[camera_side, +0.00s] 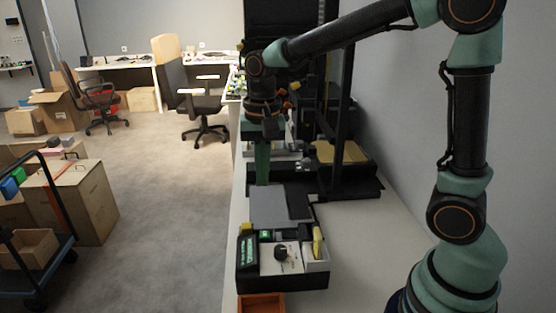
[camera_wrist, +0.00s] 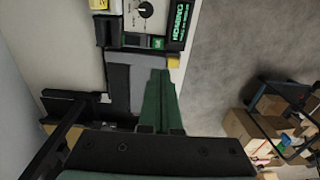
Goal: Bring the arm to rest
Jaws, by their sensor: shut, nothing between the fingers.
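My gripper (camera_side: 262,180) hangs down over the left part of the white bench, its green fingers together and empty. In the wrist view its fingers (camera_wrist: 160,80) lie side by side with nothing between them. The fingertips are above or just behind a grey plate (camera_side: 268,206), which also shows beside the fingers in the wrist view (camera_wrist: 118,90); I cannot tell the exact height. My arm reaches across from the right, with its upper link raised.
A black instrument box (camera_side: 283,280) with a knob and green display stands in front of the plate. An orange bin (camera_side: 260,305) is nearer. A black stand (camera_side: 348,183) rises behind on the right. The bench (camera_side: 370,245) is clear at right. Cartons and a cart are at left.

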